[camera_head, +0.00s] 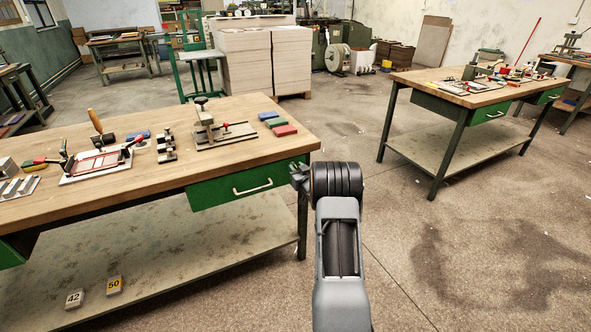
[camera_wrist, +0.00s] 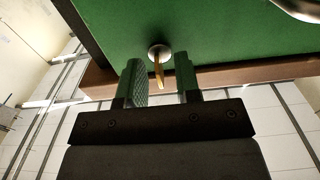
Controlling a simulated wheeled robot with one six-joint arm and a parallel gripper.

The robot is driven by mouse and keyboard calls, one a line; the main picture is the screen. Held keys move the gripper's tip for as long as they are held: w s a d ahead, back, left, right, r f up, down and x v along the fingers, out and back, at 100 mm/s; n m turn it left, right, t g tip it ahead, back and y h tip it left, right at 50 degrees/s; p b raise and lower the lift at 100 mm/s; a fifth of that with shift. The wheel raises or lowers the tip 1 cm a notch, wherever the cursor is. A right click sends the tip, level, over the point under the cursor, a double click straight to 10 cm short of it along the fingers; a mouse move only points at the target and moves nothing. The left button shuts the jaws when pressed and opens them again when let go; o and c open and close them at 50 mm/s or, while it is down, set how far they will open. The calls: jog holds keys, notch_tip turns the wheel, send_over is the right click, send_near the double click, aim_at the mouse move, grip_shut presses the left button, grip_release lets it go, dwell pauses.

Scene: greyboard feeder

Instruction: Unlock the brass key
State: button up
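The brass key (camera_wrist: 158,72) sits in a round silver lock (camera_wrist: 155,51) on the green drawer front (camera_wrist: 225,35) in the wrist view. Its bow sticks out toward the camera and looks nearly upright in the picture. My gripper (camera_wrist: 160,80) is open, with one finger on each side of the key. A gap shows between the key and each finger. In the head view my gripper (camera_head: 298,178) is at the right end of the green drawer (camera_head: 225,191), under the near workbench (camera_head: 240,111). The key and lock are hidden there.
The drawer's pale handle (camera_head: 253,188) lies left of my gripper. A bench leg (camera_head: 302,225) stands just below it. Clamps and coloured blocks (camera_head: 285,130) lie on the benchtop. Open floor (camera_head: 420,215) separates this bench from a second workbench (camera_head: 440,95).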

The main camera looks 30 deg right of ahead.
jog(key=shift+w, duration=0.35)
grip_shut()
